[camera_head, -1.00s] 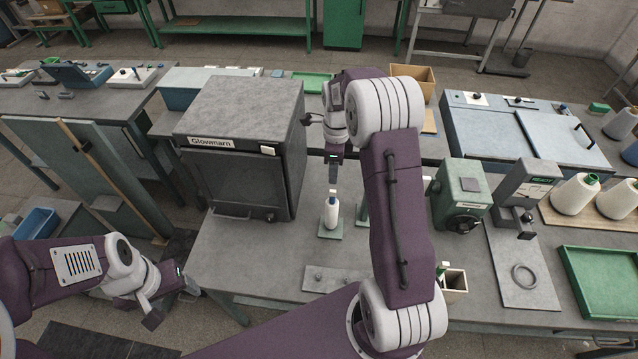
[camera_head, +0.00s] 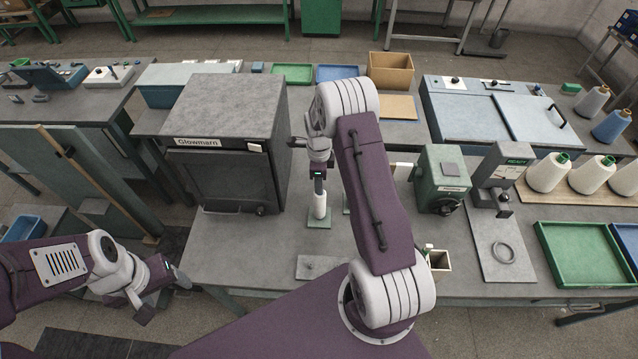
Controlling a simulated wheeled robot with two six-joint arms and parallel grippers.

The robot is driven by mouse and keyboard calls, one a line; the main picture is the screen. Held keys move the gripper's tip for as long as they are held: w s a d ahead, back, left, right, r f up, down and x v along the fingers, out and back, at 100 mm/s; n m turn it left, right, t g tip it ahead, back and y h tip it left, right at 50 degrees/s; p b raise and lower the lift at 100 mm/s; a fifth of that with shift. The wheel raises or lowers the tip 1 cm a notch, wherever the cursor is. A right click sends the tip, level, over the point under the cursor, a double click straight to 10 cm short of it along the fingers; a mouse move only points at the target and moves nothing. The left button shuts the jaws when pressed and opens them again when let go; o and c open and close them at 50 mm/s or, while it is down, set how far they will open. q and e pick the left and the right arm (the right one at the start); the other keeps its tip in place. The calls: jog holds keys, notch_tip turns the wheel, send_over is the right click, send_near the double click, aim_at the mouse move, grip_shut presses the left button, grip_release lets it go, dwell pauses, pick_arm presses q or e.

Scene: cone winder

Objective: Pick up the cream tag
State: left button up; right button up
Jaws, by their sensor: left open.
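I cannot pick out the cream tag with certainty. A small cream-white piece (camera_head: 429,247) sticks up from a small box (camera_head: 440,262) beside my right arm. My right gripper (camera_head: 319,190) points straight down at the top of a white spool (camera_head: 320,206), which stands upright on a small green base (camera_head: 319,223). Its fingers are seen edge-on, so I cannot tell whether they touch or grip the spool. My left gripper (camera_head: 163,296) is open and empty, low at the left, off the table's front left corner. My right arm hides part of the table.
A grey Glowmarn cabinet (camera_head: 226,150) stands left of my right gripper. A green device (camera_head: 441,180), a grey tester (camera_head: 500,180), white cones (camera_head: 547,173) and a green tray (camera_head: 583,255) stand to the right. The table's front left is clear.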

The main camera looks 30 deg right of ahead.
jog(key=c, duration=0.5)
grip_shut()
jog(key=shift+s+d, duration=0.15)
jog(key=shift+s, duration=0.05)
jog(key=shift+r, duration=0.1)
